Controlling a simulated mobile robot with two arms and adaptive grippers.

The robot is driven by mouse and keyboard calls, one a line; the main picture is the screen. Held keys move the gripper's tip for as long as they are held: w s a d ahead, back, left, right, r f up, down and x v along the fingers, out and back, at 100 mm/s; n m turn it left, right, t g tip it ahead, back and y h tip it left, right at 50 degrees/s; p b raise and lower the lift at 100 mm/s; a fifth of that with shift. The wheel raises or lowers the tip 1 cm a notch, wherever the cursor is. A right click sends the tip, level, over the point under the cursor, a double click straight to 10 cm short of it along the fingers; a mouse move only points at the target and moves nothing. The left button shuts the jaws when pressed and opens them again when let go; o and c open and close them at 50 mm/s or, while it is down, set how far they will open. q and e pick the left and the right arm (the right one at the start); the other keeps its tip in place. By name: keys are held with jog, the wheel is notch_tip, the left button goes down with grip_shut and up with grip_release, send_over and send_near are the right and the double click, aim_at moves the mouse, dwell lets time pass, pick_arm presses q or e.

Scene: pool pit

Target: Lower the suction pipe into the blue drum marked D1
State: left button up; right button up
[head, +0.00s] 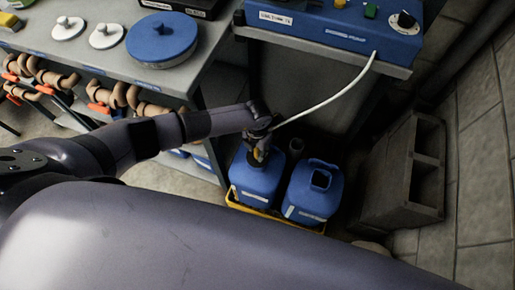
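Two blue drums stand side by side on the floor, a left one (256,182) and a right one (312,192). The pipe's lower end is hidden. My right gripper is not in view.
The drums stand in a yellow tray (233,203). A grey concrete block (405,175) stands to the right. A bench (105,65) at upper left holds a blue round lid (162,38) and white discs, with copper-coloured pipework below.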

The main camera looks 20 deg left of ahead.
pick_arm(q)
jog(key=shift+o, duration=1.4)
jog(key=shift+r, duration=0.15)
notch_tip(320, 180, up, 12)
jog(key=shift+f, duration=0.1)
